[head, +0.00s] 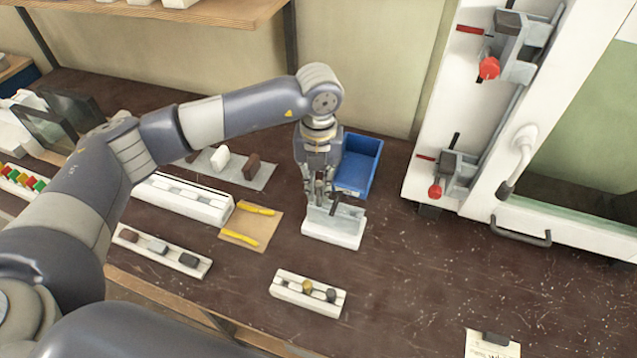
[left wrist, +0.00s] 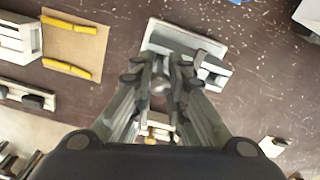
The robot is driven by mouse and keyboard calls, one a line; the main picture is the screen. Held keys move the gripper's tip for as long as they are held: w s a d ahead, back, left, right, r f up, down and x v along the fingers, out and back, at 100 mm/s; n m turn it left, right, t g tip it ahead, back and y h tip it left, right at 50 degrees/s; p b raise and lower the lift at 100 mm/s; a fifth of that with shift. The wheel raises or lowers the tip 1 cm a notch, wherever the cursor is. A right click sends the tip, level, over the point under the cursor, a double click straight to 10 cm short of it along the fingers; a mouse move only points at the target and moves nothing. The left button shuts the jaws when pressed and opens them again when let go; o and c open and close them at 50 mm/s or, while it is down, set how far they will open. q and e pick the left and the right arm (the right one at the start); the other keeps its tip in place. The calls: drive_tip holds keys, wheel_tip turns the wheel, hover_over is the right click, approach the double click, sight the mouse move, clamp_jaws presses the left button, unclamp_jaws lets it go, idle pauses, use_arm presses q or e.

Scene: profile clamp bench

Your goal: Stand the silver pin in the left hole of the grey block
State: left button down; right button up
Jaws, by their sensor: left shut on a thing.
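The pale grey block (head: 333,232) stands on the bench right of centre, with a dark upright piece (head: 335,204) at its top. It also shows in the left wrist view (left wrist: 212,42), beyond my fingertips. My left gripper (head: 319,196) points down, directly over the left part of the block. In the left wrist view its fingers (left wrist: 163,80) are close together around a small greyish piece, which seems to be the silver pin (left wrist: 163,88). The fingers mostly hide the pin and the left hole, so I cannot tell whether the pin touches the block. My right gripper is out of view.
A white rack (head: 281,288) with a brass piece (head: 307,286) and a dark piece (head: 331,295) stands in front. A blue bin (head: 373,178) is close behind the block. A tan mat (head: 238,238) with yellow pieces lies left. The bench to the right is mostly clear.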

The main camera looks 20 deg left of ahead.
sight(318, 202)
use_arm(q)
drive_tip(key=shift+f+b, duration=0.55)
drive_tip(key=shift+f, duration=0.2)
drive_tip(key=shift+f+b, duration=1)
drive_tip(key=shift+f, duration=0.1)
drive_tip(key=shift+r, duration=0.1)
drive_tip(key=c, duration=1.5)
unclamp_jaws()
drive_tip(key=shift+s, duration=0.1)
drive_tip(key=shift+r+p, duration=0.55)
drive_tip(key=shift+r, duration=0.15)
drive_tip(key=shift+r+p, duration=1.7)
drive_tip(key=shift+r, duration=1.65)
